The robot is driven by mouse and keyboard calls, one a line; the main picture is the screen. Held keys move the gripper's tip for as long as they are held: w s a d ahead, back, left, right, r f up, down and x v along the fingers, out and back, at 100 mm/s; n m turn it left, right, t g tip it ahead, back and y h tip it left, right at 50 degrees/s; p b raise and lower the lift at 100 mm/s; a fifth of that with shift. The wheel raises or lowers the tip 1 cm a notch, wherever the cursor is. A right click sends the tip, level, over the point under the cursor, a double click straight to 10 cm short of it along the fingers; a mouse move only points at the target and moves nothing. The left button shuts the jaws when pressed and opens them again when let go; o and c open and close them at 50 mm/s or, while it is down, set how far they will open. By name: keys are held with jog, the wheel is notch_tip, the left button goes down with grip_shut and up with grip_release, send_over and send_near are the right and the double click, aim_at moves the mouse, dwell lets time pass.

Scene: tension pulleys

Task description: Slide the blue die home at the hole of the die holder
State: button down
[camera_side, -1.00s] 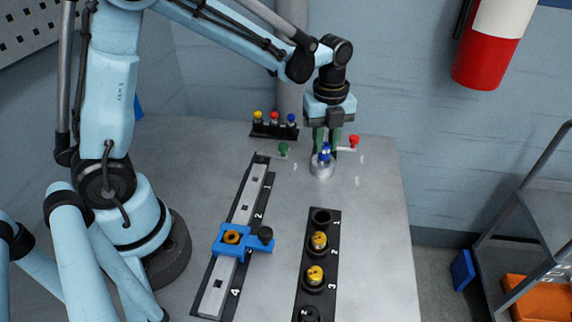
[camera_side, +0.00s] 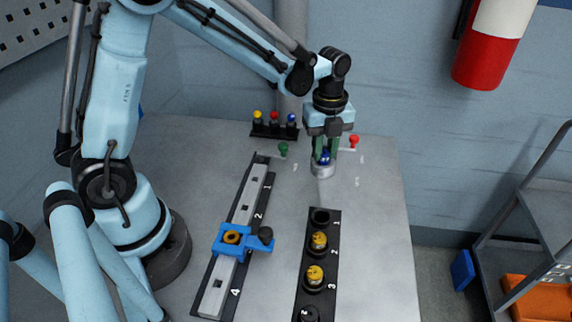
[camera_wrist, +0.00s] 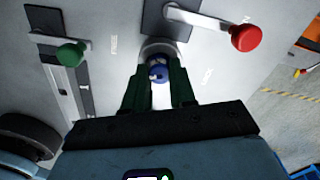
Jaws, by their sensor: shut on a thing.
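The blue die (camera_side: 325,158) is between the green fingers of my gripper (camera_side: 325,150), and my gripper is shut on it. The die holder (camera_side: 323,170) is a round metallic piece on the table, right under the fingers. In the wrist view the blue die (camera_wrist: 158,73) shows between the fingertips (camera_wrist: 159,88), with the holder's pale rim (camera_wrist: 160,45) around its far side. The hole itself is hidden by the die and fingers, so I cannot tell how deep the die sits.
A green-knobbed lever (camera_side: 283,149) and a red-knobbed lever (camera_side: 354,141) flank the holder. A rack with yellow, red and blue pieces (camera_side: 274,128) stands behind. A numbered rail with a blue carriage (camera_side: 243,240) and a black strip with yellow pieces (camera_side: 318,258) lie in front.

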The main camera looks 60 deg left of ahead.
jog(key=c, duration=0.8)
grip_release()
jog(key=shift+c, duration=0.2)
notch_tip(320, 180, up, 12)
jog(key=s+f+n+t, duration=0.2)
jog(key=s+n+t, duration=0.5)
jog(key=n, duration=1.5)
jog(key=s, duration=0.4)
jog(key=shift+s+a, duration=0.3)
jog(key=shift+a, duration=0.1)
